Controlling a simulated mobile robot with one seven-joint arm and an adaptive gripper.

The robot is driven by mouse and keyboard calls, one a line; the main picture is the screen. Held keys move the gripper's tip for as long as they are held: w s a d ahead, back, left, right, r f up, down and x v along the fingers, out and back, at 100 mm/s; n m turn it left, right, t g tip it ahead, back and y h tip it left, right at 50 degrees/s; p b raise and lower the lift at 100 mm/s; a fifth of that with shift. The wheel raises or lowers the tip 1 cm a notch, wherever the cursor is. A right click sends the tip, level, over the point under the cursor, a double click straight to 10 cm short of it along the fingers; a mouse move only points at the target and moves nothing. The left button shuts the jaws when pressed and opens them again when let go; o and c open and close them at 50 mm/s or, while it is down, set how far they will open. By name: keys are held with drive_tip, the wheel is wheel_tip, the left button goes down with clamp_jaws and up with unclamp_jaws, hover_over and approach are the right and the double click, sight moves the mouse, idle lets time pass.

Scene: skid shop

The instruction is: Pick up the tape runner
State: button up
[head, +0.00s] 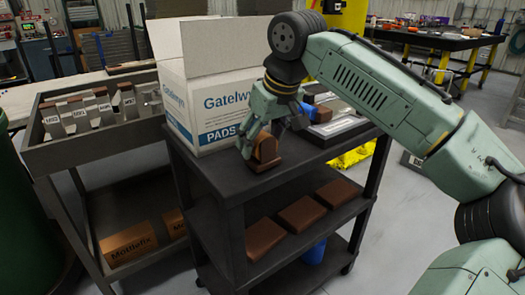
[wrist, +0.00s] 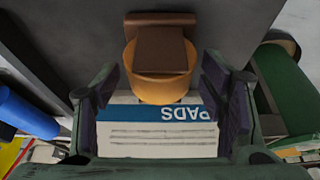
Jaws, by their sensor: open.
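The thing that looks like the tape runner is a brown block with a rounded orange part (head: 265,150). It stands upright on the dark top shelf of the cart, in front of the white pads box. My gripper (head: 262,138) is right over it, pointing down, and partly hides it. In the wrist view the tape runner (wrist: 160,72) shows between the two open fingers of my gripper (wrist: 160,88). A gap shows on each side, and neither finger visibly touches it.
The open white box (head: 212,105) stands close behind and left of my gripper; it also shows in the wrist view (wrist: 155,143). A blue object (head: 322,114) lies to the right. Brown blocks (head: 302,213) lie on the lower shelf. The cart top's front left is clear.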

drive_tip(key=shift+c, duration=0.2)
drive_tip(key=c, duration=1.4)
